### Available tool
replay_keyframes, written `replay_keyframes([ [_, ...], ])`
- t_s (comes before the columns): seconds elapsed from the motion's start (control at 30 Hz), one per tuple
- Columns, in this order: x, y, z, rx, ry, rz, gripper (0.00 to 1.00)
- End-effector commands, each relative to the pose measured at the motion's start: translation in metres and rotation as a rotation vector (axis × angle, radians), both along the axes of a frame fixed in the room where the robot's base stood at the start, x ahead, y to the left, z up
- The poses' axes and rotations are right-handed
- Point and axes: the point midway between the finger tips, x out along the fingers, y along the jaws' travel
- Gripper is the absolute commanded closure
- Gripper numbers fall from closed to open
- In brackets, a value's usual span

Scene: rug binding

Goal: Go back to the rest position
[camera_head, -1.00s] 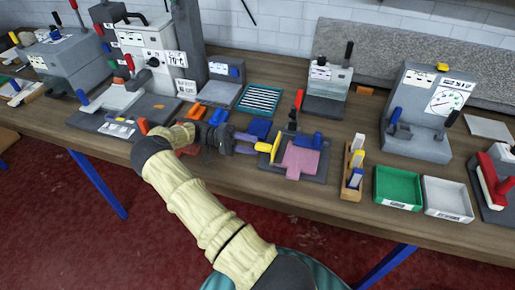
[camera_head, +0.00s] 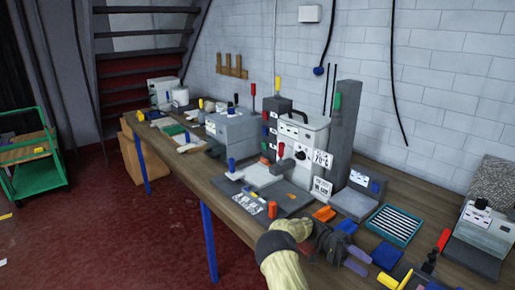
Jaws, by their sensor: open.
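My gripper (camera_head: 361,260) is at the lower right of the head view, low over the front part of the long wooden bench. Its two purple-grey fingers are apart and point right, with nothing seen between them. My cream-sleeved arm comes up from the bottom edge. A blue block (camera_head: 385,256) and a yellow piece (camera_head: 394,281) lie just right of the fingertips. The yellow piece is partly cut off by the frame.
The wooden bench (camera_head: 228,211) runs to the far left. A green cart (camera_head: 38,178) stands at left. Red floor (camera_head: 120,235) before the bench is open.

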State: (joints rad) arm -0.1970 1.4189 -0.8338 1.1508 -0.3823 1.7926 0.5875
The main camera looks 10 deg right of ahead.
Motion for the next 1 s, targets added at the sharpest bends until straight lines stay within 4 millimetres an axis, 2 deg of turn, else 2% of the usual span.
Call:
replay_keyframes([
  [0.3, 0.0, 0.0, 0.049, 0.0, 0.0, 0.0, 0.58],
  [0.43, 0.0, 0.0, 0.063, 0.0, 0.0, 0.0, 0.58],
  [1.0, 0.0, -0.001, 0.1, 0.0, 0.0, -0.001, 0.58],
])
